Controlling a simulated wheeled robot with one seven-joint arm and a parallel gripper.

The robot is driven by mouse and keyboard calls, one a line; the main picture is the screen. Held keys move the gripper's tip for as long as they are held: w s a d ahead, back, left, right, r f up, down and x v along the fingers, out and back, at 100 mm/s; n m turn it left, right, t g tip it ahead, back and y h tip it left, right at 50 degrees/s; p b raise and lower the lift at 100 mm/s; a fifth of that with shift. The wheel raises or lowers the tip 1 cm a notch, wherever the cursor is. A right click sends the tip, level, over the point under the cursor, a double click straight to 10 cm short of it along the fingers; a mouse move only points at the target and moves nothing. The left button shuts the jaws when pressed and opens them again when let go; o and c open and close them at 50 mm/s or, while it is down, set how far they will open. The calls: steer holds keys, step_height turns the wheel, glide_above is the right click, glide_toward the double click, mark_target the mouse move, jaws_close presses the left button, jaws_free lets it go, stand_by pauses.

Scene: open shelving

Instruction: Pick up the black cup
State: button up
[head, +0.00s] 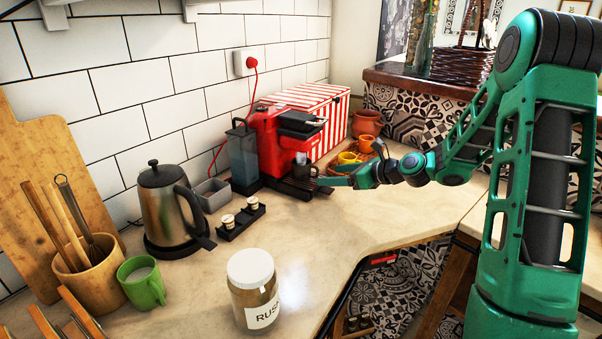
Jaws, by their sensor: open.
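The black cup (301,169) is small and dark and stands on the drip tray of the red coffee machine (270,140), under its spout. My gripper (325,181) reaches in from the right at the tray's height. Its fingertips are right beside the cup's right side. The gripper is open. The view is too small to tell whether a finger touches the cup or lies around it.
A kettle (166,205), a grey box (211,194) and a pod holder (240,222) stand left of the machine. Yellow cups (349,160) are behind my gripper. A jar (253,288) and green mug (141,282) are in front. The counter between is clear.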

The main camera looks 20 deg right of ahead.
mark_target(309, 173)
steer(key=x, duration=0.5)
steer(key=shift+w+a, duration=0.25)
steer(key=shift+w+a+f, duration=0.25)
steer(key=shift+w+a, duration=0.7)
steer(key=shift+w, duration=0.05)
steer(key=shift+w+a+f, duration=0.2)
steer(key=shift+w+a, duration=0.7)
steer(key=shift+w, duration=0.1)
steer(key=c, duration=1.3)
